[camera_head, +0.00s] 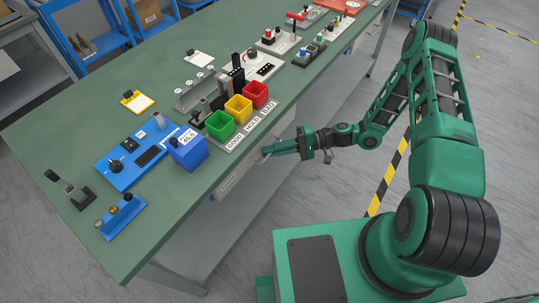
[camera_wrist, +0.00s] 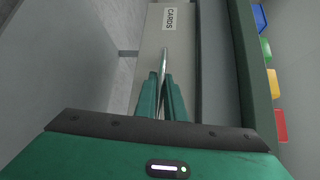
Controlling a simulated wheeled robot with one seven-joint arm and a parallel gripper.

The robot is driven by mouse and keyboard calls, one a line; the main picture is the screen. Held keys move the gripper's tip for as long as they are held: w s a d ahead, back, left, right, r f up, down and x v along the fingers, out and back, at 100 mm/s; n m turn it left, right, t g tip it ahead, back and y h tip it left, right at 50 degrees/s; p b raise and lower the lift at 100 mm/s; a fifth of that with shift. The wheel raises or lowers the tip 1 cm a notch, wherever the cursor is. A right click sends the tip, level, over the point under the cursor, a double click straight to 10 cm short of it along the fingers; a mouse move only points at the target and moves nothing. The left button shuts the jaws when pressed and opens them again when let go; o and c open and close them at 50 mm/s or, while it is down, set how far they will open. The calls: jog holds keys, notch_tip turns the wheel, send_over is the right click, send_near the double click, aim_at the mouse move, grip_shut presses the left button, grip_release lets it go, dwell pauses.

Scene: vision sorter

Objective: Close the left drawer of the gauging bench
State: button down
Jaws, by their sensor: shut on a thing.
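The gauging bench (camera_head: 60,140) has a green top, and light grey drawer fronts (camera_head: 236,177) show below its front edge. My gripper (camera_head: 268,151) is at the bench's front side, below the tabletop, level with the drawer fronts. In the wrist view, a pale drawer front (camera_wrist: 152,42) carries a label reading CARDS. A thin metal bar handle (camera_wrist: 165,62) runs along it. My gripper's green fingers (camera_wrist: 165,97) are closed around this handle, which hides part of it. I cannot tell how far the drawer stands out.
Green, yellow and red bins (camera_head: 239,109) stand near the bench's front edge above my gripper. A blue box (camera_head: 188,151) and a blue panel (camera_head: 135,158) stand to their left. A lower shelf (camera_head: 195,235) lies under the bench. Floor in front is open, with striped tape (camera_head: 390,175).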

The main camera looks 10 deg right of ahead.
jog(key=shift+w+a, duration=0.1)
jog(key=shift+w, duration=0.1)
jog(key=c, duration=1.9)
grip_release()
jog(key=shift+f, duration=0.1)
jog(key=shift+o, duration=0.2)
jog(key=d+r, duration=0.1)
jog(key=d, duration=0.9)
jog(key=shift+w+d+r, duration=0.25)
jog(key=shift+w+d, duration=0.05)
jog(key=shift+d, duration=0.05)
